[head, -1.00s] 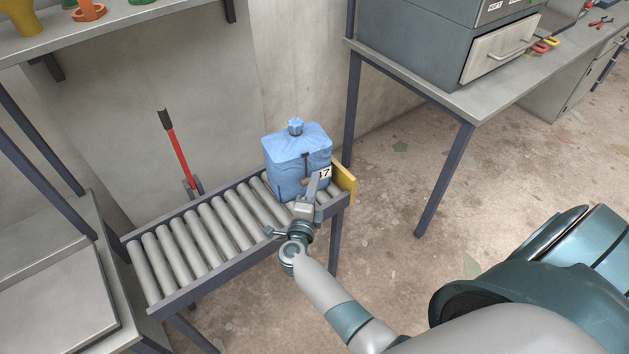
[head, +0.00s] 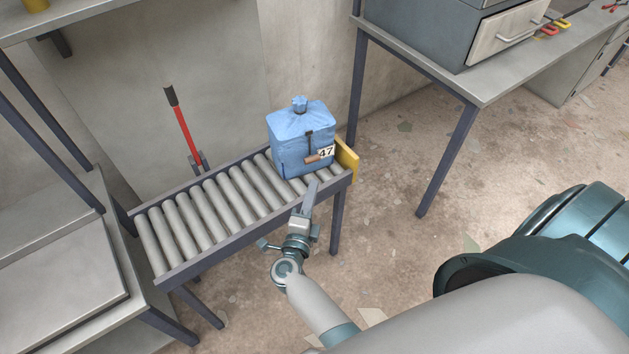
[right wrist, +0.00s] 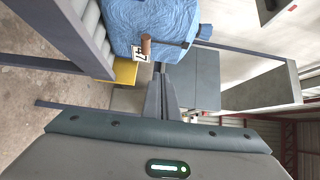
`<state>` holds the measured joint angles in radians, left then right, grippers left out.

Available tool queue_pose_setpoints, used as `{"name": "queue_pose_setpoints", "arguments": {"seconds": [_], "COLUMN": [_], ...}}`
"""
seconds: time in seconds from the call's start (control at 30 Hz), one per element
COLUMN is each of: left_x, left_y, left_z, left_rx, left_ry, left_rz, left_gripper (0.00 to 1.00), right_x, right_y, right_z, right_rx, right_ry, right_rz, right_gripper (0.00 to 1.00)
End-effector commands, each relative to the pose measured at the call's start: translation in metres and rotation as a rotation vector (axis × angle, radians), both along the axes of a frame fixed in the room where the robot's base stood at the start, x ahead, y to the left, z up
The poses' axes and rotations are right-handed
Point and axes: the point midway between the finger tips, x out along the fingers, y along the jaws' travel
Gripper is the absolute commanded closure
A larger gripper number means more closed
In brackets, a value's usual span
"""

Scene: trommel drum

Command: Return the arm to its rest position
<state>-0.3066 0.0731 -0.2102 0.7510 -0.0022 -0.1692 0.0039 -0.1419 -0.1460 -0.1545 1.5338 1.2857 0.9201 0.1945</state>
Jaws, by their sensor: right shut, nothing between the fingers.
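My right arm reaches in from the lower right in the head view. Its gripper (head: 311,196) is shut and empty, just in front of the roller conveyor's near rail. A blue bag (head: 302,140) with a tied top and a tag reading 47 stands upright on the conveyor's right end. The gripper is apart from the bag, below and in front of it. In the right wrist view the shut fingers (right wrist: 161,97) show near the bag (right wrist: 160,25) and its tag. My left gripper is not in view.
The roller conveyor (head: 174,278) has bare rollers left of the bag and a yellow end stop (head: 346,160). A red lever (head: 185,135) stands behind it. A metal bench (head: 60,265) is at left. A workbench (head: 440,85) with a grey cabinet is at upper right. Floor between is open.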

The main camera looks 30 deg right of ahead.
Motion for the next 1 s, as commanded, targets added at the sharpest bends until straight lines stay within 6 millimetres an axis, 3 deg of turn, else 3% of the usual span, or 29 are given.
{"name": "queue_pose_setpoints", "arguments": {"seconds": [0.73,0.87,1.0], "left_x": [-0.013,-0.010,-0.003], "left_y": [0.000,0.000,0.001], "left_z": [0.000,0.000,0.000], "left_rx": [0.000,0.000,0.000], "left_ry": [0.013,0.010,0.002], "left_rz": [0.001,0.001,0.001], "left_gripper": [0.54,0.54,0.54], "right_x": [-0.001,0.001,-0.001], "right_y": [0.005,0.016,0.044], "right_z": [-0.004,-0.021,-0.065], "right_rx": [-0.022,-0.107,-0.278], "right_ry": [0.015,0.076,0.215], "right_rz": [0.022,0.103,0.288], "right_gripper": [1.00,1.00,1.00]}}
